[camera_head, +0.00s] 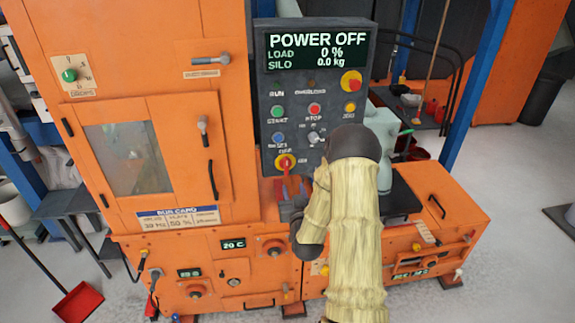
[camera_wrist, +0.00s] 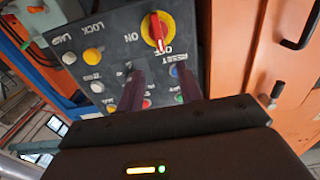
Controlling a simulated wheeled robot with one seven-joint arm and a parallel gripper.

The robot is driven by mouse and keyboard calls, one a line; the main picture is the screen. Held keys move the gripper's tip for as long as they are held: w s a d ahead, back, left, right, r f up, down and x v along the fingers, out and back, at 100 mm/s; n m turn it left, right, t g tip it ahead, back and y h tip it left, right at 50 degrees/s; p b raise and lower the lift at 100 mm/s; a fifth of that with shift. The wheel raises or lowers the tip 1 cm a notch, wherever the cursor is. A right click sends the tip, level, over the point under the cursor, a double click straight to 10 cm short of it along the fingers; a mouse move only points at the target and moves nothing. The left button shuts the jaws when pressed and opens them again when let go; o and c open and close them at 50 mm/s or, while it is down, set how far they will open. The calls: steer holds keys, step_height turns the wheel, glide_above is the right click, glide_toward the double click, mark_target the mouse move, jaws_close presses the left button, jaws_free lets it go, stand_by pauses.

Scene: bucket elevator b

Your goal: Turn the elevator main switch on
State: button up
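The main switch is a red rotary knob on a yellow round plate (camera_head: 285,162), low on the dark control panel (camera_head: 318,75). In the wrist view the knob (camera_wrist: 157,30) is at the top, its handle roughly vertical, beside ON and OFF labels. The panel's display (camera_head: 318,48) reads POWER OFF, load 0 % and silo 0.0 kg. My gripper (camera_head: 290,185) is just below the knob in the head view. In the wrist view its two dark fingers (camera_wrist: 160,86) are apart with nothing between them; the knob is beyond their tips, apparently untouched.
Push buttons and a small selector sit above the knob, and a red emergency button on yellow (camera_head: 351,82) is at upper right. An orange cabinet door with a handle (camera_head: 211,180) is left of the panel. An orange machine base (camera_head: 440,195) juts out below right.

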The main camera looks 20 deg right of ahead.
mark_target(287, 165)
steer(key=p+x, duration=0.3)
steer(key=x, duration=1)
steer(key=shift+p, duration=0.4)
steer(key=shift+s, duration=0.1)
jaws_close()
